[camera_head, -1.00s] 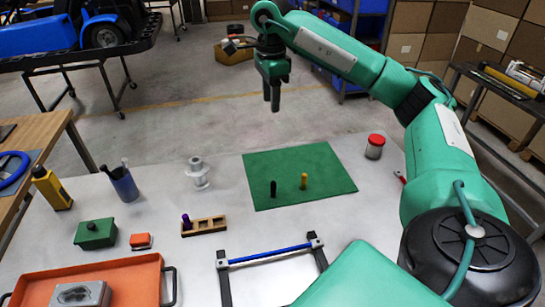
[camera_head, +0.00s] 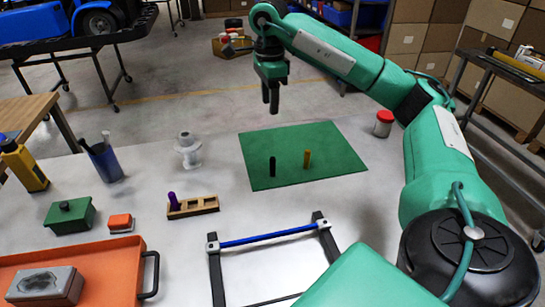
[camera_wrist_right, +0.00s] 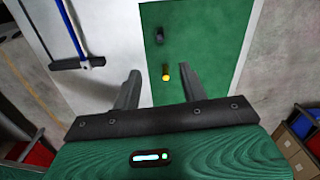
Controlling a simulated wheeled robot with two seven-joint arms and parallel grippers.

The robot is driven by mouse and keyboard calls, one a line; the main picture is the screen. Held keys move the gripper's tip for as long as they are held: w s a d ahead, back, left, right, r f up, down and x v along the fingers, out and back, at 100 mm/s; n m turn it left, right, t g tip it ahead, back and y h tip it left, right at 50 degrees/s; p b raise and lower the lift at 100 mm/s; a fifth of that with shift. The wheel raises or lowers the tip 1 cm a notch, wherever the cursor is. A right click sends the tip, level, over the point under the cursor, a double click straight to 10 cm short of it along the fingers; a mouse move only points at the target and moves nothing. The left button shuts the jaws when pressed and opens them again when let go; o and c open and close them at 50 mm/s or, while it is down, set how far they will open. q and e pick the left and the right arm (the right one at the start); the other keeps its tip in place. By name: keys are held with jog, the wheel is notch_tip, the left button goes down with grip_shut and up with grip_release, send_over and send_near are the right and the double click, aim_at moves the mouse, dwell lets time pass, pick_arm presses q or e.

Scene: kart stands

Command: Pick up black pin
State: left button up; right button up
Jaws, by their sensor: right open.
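My right gripper (camera_head: 271,106) hangs above the far edge of the mat, pointing down, empty and apart from both pins. My left gripper is not in view.
A blue-barred frame (camera_head: 268,237) stands at the front. A red-lidded jar (camera_head: 384,123) is right of the mat, a white spool-like part (camera_head: 188,150) left of it. A blue cup (camera_head: 104,160), green box (camera_head: 70,214) and orange tray (camera_head: 121,270) are at the left.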

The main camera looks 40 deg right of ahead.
jog(key=b, duration=0.6)
send_over(272, 158)
notch_tip(272, 158, down, 8)
notch_tip(272, 158, down, 9)
jog(key=shift+w+a+r+b, duration=0.1)
jog(key=shift+w+a+b, duration=0.05)
jog(key=shift+b, duration=0.25)
jog(key=shift+s+d+f, duration=0.1)
jog(key=shift+f, duration=1.25)
jog(key=shift+s+d+f, duration=0.1)
jog(key=shift+f, duration=1.2)
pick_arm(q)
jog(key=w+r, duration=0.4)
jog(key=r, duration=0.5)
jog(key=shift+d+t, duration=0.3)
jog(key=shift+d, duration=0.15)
pick_arm(e)
grip_shut()
